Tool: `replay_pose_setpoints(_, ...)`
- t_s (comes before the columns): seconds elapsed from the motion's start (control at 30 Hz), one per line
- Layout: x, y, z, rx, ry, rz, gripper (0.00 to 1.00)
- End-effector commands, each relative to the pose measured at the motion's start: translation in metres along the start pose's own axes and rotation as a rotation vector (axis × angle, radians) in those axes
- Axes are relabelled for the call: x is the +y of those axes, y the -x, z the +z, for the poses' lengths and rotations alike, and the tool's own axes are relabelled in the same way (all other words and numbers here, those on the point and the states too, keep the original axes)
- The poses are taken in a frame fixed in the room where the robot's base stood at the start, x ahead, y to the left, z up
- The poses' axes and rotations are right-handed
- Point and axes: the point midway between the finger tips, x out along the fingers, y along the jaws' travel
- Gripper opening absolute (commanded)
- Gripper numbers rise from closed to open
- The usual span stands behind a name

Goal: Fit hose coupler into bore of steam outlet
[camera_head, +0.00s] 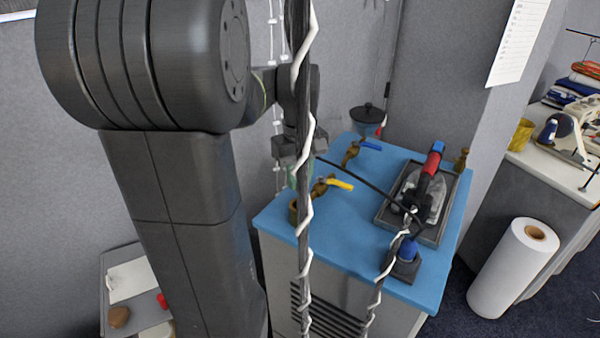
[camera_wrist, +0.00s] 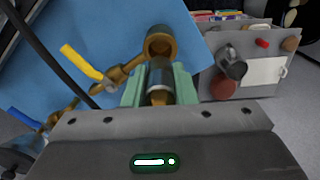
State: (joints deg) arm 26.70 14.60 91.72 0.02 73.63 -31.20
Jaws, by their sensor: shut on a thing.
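My gripper (camera_wrist: 159,88) is shut, with its green fingers on either side of the hose coupler (camera_wrist: 160,75), a dark grey cylinder with a brass end. The brass steam outlet (camera_wrist: 160,37) shows its open round bore just beyond the coupler in the wrist view. The coupler overlaps the near rim in the picture; I cannot tell whether they touch. In the head view my gripper (camera_head: 300,175) is above the outlet (camera_head: 294,210) at the left edge of the blue top, partly behind a cable. The coupler is not clear there.
The blue-topped cabinet (camera_head: 345,240) carries a yellow-lever valve (camera_head: 334,184) beside the outlet, a blue-lever valve (camera_head: 362,148) behind, and an iron (camera_head: 425,190) on a tray at right. A black hose (camera_head: 360,180) crosses the top. A paper roll (camera_head: 512,268) stands at right.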

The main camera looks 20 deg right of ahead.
Motion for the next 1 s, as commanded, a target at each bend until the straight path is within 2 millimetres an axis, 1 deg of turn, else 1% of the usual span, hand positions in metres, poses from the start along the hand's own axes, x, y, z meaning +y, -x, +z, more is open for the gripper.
replay_pose_setpoints(0.03, 0.0, -0.009, 0.0, 0.0, 0.0, 0.0, 0.0)
replay_pose_setpoints(0.1, 0.0, -0.016, 0.0, -0.001, 0.0, 0.0, 0.0)
replay_pose_setpoints(0.33, 0.0, -0.032, 0.0, 0.0, 0.0, 0.0, 0.0)
replay_pose_setpoints(0.47, 0.0, -0.035, 0.0, 0.0, 0.0, 0.0, 0.0)
replay_pose_setpoints(1.0, 0.0, -0.034, 0.0, 0.0, 0.0, 0.0, 0.0)
